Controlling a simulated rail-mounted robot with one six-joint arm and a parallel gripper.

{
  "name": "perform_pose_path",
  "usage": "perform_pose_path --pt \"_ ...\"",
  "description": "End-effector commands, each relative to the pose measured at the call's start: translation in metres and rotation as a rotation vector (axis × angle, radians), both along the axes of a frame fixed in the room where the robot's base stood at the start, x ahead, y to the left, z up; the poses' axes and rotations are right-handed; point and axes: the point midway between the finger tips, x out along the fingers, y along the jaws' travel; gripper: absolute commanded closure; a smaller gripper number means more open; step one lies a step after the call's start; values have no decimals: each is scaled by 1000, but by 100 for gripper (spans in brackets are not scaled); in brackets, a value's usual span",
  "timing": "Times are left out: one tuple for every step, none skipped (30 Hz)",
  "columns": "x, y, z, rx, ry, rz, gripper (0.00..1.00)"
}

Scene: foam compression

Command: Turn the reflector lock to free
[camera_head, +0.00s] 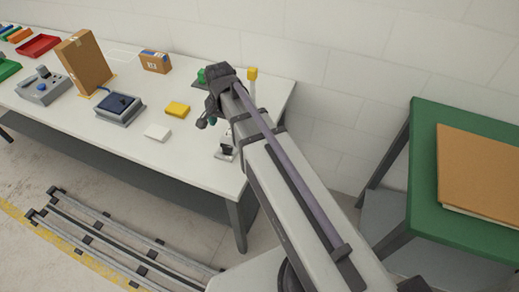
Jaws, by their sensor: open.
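My gripper (206,121) is at the end of my arm, above the right part of the white table. It is small and dark in this view; it is open, with nothing visible in it. A small black and white device (226,150) stands near the table's front right, just below and right of my gripper, partly hidden by my arm. A yellow block on a pale post (252,75) and a green part (202,76) show behind my wrist. I cannot tell which of these carries the reflector lock, and its setting cannot be read.
On the white table (140,113) are a yellow block (177,109), a white block (157,132), a dark blue pad in a grey tray (119,121), cardboard boxes (85,62) and a grey control box (44,91). A green table (425,140) stands right; floor rails (100,245) lie in front.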

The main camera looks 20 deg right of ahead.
Motion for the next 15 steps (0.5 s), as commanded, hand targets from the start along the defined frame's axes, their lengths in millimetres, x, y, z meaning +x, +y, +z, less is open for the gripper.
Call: perform_pose_path --pt "0 0 0 0 0 -29 23" --pt "-1 0 0 0 0 -43 23" --pt "-1 0 0 0 0 -55 23" --pt "-1 0 0 0 0 -60 23" --pt "-1 0 0 0 0 -61 23" --pt "-1 0 -2 0 0 -60 23" --pt "-1 0 -3 0 0 -59 23" --pt "-1 0 -6 0 0 -59 23" --pt "-1 0 -10 0 0 -59 23" --pt "-1 0 -14 0 0 -58 23" --pt "-1 0 -19 0 0 -58 23" --pt "-1 0 -26 0 0 -58 23" --pt "-1 0 -33 0 0 -58 23" --pt "-1 0 -40 0 0 -57 23" --pt "-1 0 -49 0 0 -57 23"
